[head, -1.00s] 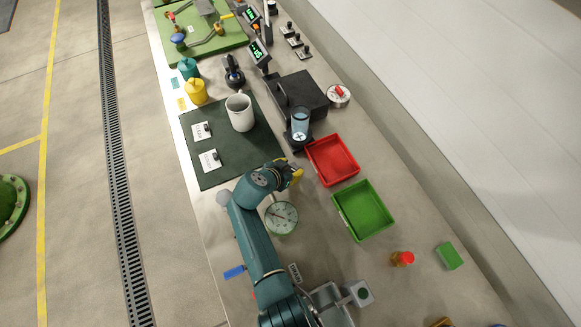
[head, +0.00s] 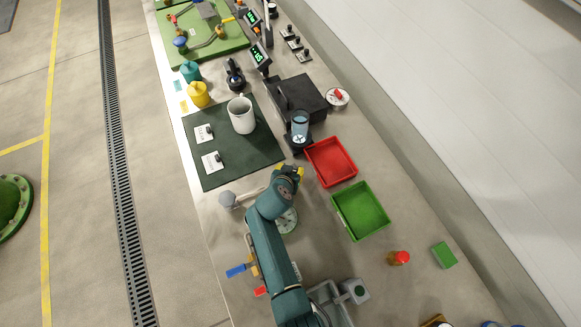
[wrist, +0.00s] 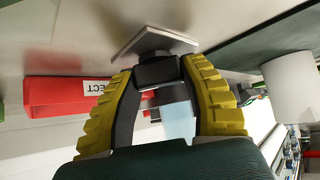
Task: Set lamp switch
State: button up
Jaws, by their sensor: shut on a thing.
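My gripper (head: 290,172) is low over the bench, between the dark green mat and the red tray. In the wrist view its yellow fingers (wrist: 160,75) are shut on a small dark piece (wrist: 158,70) next to a square grey plate (wrist: 153,43) at the bench surface. This may be the lamp switch, but I cannot tell for sure. In the head view my gripper hides it. A grey round head on a pale arm (head: 228,198), possibly the lamp, stands left of my gripper.
The red tray (head: 310,149) and green tray (head: 337,197) lie to the right. A white mug (head: 241,115) stands on the mat (head: 262,150). A glass on a black stand (head: 300,125) is just beyond my gripper. My arm partly covers a round dial (head: 290,222).

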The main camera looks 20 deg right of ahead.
jog(key=n+y+p, duration=0.1)
jog(key=n+p, duration=0.1)
jog(key=n+t+y+p, duration=0.1)
jog(key=n+y+p, duration=0.1)
jog(key=shift+d+r, duration=0.1)
jog(key=shift+r, duration=0.1)
jog(key=shift+f+n+t+y, duration=0.2)
jog(key=shift+n+y, duration=0.4)
jog(key=shift+n, duration=0.25)
jog(key=shift+f+n+t+y, duration=0.1)
jog(key=shift+n+t+y, duration=0.1)
jog(key=shift+n+y, duration=0.55)
jog(key=shift+s+n, duration=0.1)
jog(key=shift+n, duration=0.2)
jog(key=o, duration=1.2)
jog(key=shift+r, duration=0.1)
jog(key=shift+r, duration=0.15)
jog(key=v, duration=1.1)
jog(key=shift+s+r, duration=0.2)
jog(key=shift+s, duration=0.05)
